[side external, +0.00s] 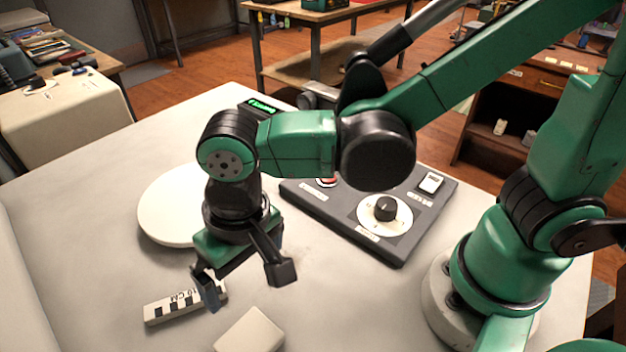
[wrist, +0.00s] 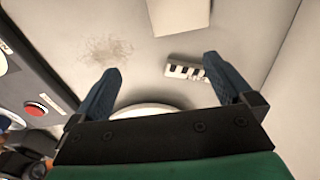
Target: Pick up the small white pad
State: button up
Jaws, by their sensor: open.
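The small white pad (side external: 249,332) lies on the pale table at the bottom edge of the side view, partly cut off by the frame. It also shows at the top of the wrist view (wrist: 180,16), where it is cut off too. My gripper (side external: 245,284) is open and empty, pointing down above the table, beyond the pad in the side view.
A black-and-white striped scale block (side external: 168,306) lies near one finger, partly hidden by it in the side view. A round white disc (side external: 158,217) lies behind my gripper. A dark control panel (side external: 330,212) with a knob and red button stands to the right.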

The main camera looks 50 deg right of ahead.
aim_at(248, 340)
jog(key=shift+g+h, duration=0.4)
jog(key=shift+g, duration=0.1)
jog(key=s+a+f, duration=0.2)
jog(key=a, duration=0.1)
jog(key=shift+s+a+f, duration=0.2)
jog(key=shift+s+a, duration=0.05)
jog(key=shift+s, duration=0.15)
jog(key=shift+f, duration=2.7)
jog(key=c, duration=1)
jog(key=shift+r, duration=0.1)
notch_tip(248, 340, up, 20)
